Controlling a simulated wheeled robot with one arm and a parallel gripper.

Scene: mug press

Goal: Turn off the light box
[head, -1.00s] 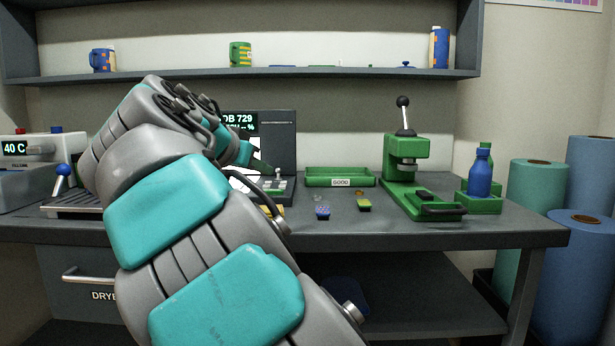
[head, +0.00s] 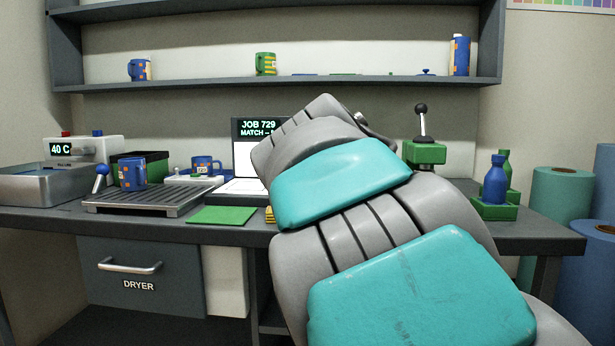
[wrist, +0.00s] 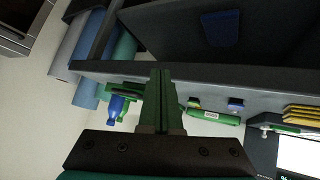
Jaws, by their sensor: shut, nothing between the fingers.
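The light box (head: 244,150) stands at the back of the table in the head view, with "JOB 729" on its screen and a bright white panel. My arm hides its right side. In the wrist view its white panel (wrist: 300,155) glows at the lower right, with a small green plate and pale lever (wrist: 268,128) beside it. My gripper (wrist: 160,75) is shut and empty in the wrist view, in the air and apart from the light box. In the head view my arm hides the gripper.
A drying rack (head: 150,198) with a blue mug (head: 132,174) and a green mat (head: 222,215) lie left of the light box. A green press (head: 424,152) and blue bottle (head: 495,180) stand right. A shelf (head: 290,82) runs above. A green tray (wrist: 212,116) shows in the wrist view.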

